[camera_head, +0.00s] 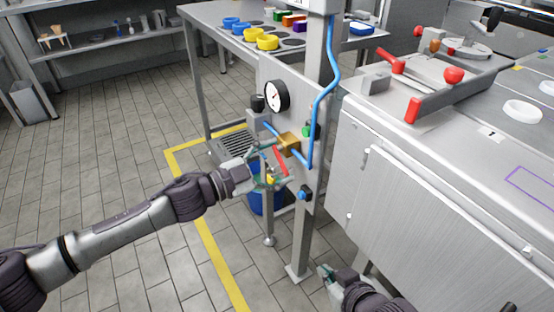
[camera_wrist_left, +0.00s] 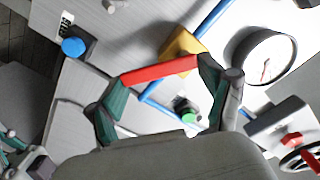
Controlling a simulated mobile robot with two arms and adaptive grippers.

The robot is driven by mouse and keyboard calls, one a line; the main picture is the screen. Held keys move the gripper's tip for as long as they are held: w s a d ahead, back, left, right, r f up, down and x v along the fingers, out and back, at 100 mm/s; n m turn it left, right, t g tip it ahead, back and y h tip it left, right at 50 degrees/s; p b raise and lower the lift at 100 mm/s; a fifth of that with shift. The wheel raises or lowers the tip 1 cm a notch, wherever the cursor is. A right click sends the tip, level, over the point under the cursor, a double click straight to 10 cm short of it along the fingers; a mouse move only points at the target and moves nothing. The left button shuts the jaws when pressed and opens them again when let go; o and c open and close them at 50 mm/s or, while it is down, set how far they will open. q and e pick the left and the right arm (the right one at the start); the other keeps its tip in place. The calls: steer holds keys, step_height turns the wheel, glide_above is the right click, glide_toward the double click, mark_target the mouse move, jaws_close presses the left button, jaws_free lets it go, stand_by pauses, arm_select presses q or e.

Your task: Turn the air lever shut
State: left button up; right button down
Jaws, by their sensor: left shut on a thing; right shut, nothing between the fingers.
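The red air lever (camera_head: 281,160) hangs from a brass valve body (camera_head: 289,143) on the grey upright panel. In the left wrist view the lever (camera_wrist_left: 158,71) runs from the brass block (camera_wrist_left: 183,46) across the space between my fingers. My left gripper (camera_head: 271,169) is at the panel, shut on the lever; its fingers (camera_wrist_left: 162,95) lie at either end of the red part. A blue air hose (camera_head: 328,85) runs down to the valve. My right gripper (camera_head: 325,275) is low, right of the panel's post, shut and empty.
A round gauge (camera_head: 277,96) sits above the valve. A green button (camera_head: 307,131) and a blue knob (camera_head: 305,193) are close by on the panel. A steel cabinet (camera_head: 420,190) stands to the right. Open tiled floor lies to the left.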

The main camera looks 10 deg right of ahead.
arm_select(q)
steer(key=o, duration=1)
steer(key=shift+f, duration=0.1)
steer(key=shift+o, duration=0.2)
steer(key=shift+a, duration=0.1)
steer(key=v, duration=1.2)
steer(key=shift+c, duration=0.3)
